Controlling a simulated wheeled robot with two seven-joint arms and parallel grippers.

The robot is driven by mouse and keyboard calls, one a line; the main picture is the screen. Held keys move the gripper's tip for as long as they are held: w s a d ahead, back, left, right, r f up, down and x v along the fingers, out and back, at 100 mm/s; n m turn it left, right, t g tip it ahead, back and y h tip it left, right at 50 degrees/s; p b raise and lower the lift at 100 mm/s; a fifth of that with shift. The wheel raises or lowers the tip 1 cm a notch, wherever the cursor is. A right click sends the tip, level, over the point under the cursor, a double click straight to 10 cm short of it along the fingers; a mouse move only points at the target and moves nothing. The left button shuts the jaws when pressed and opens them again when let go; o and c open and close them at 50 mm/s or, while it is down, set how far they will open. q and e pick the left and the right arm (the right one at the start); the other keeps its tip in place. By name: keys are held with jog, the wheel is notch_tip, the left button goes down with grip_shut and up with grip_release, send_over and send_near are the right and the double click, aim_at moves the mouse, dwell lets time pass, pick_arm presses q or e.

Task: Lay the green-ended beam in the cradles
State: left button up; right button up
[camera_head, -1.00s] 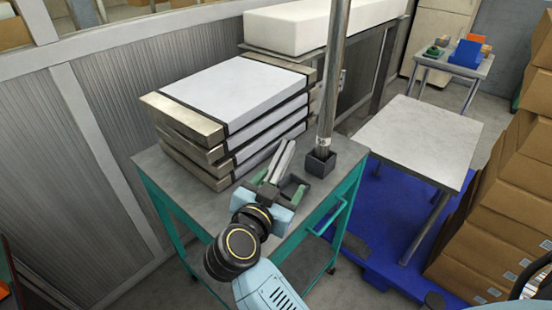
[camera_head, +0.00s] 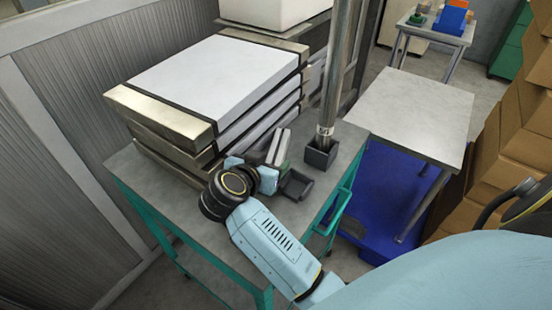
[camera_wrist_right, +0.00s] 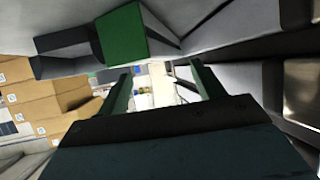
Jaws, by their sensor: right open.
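My right gripper (camera_head: 277,150) is low over the grey top of the green-legged cart, in front of the stack. Its two dark-green fingers stand apart in the right wrist view (camera_wrist_right: 162,90), with nothing seen between them. A bright green block face (camera_wrist_right: 122,35) shows just above the fingers in that view; it looks like the beam's green end, but the rest of the beam cannot be made out. A dark open holder (camera_head: 297,187) lies beside the gripper on the cart; I cannot tell whether it is a cradle. My left gripper is not in view.
A stack of white slabs with metal ends (camera_head: 205,85) fills the cart's left. An upright metal pole (camera_head: 335,75) rises from a dark socket (camera_head: 320,154) right of the gripper. A pale side table (camera_head: 415,110) and cardboard boxes (camera_head: 505,150) stand at right.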

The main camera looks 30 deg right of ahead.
aim_at(276, 153)
jog(key=shift+b+x, duration=0.3)
jog(key=shift+x, duration=2.1)
jog(key=shift+w+d, duration=0.1)
jog(key=shift+w, duration=0.15)
jog(key=shift+c, duration=0.3)
jog(key=c, duration=0.7)
grip_shut()
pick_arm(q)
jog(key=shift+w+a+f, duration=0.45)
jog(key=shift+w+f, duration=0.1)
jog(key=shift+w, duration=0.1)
pick_arm(e)
jog(key=shift+r, duration=0.1)
